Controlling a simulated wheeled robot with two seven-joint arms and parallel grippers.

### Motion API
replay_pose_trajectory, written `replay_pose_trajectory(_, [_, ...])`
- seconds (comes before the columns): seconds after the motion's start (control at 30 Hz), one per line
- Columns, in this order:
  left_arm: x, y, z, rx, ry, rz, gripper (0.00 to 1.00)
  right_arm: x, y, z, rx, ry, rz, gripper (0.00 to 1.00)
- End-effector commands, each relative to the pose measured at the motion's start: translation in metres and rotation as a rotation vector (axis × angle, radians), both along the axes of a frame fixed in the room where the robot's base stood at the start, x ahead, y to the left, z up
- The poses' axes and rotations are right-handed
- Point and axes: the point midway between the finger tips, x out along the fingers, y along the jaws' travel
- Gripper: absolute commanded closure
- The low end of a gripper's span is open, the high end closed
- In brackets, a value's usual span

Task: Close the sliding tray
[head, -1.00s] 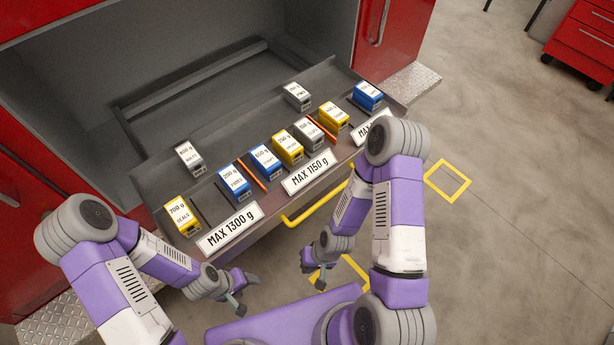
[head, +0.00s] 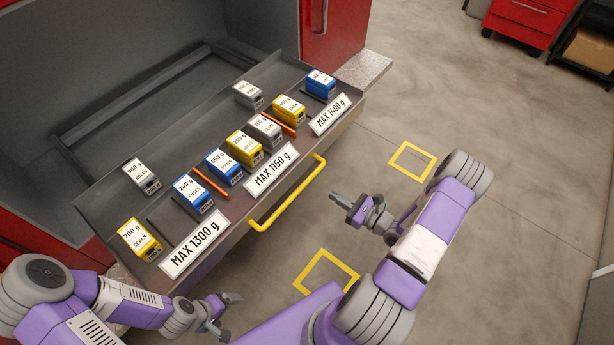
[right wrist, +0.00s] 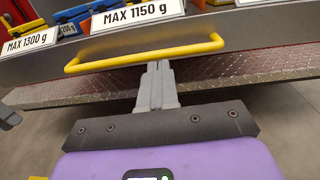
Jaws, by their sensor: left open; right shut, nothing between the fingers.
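The sliding tray (head: 100,205) is pulled out of the grey cabinet and holds several small labelled boxes in three sections. Its front carries the labels MAX 1300 g, MAX 1150 g and MAX 1400 g. A yellow bar handle (head: 290,196) runs along the tray's front; it also shows in the right wrist view (right wrist: 145,54). My right gripper (head: 338,198) is shut and empty, in front of the handle and apart from it in the head view. In the right wrist view its fingers (right wrist: 157,68) point at the handle's middle. My left gripper (head: 230,314) is open and empty, below the tray's front left.
A ridged metal step (right wrist: 240,80) runs below the tray front. Yellow squares are marked on the floor (head: 325,272). A red drawer cabinet (head: 520,22) and a shelf with a cardboard box (head: 592,48) stand at the far right. The floor to the right is clear.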

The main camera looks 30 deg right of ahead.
Motion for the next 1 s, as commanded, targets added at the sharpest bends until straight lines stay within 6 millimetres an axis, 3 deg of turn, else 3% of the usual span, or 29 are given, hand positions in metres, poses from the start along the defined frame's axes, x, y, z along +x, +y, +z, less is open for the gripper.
replay_pose_trajectory(0.1, [0.000, 0.000, -0.001, 0.000, 0.000, 0.000, 0.08, 0.005, -0.010, 0.002, 0.003, -0.019, -0.043, 1.00])
replay_pose_trajectory(0.27, [0.000, 0.000, -0.004, 0.000, 0.000, 0.000, 0.08, 0.026, -0.001, 0.002, 0.004, -0.020, -0.039, 1.00])
replay_pose_trajectory(0.7, [0.000, 0.000, -0.016, 0.000, 0.000, 0.000, 0.08, 0.109, 0.030, 0.001, 0.004, -0.018, -0.038, 1.00])
replay_pose_trajectory(1.0, [0.000, 0.000, -0.019, 0.000, 0.000, 0.000, 0.08, 0.131, 0.038, 0.002, 0.004, -0.017, -0.039, 1.00])
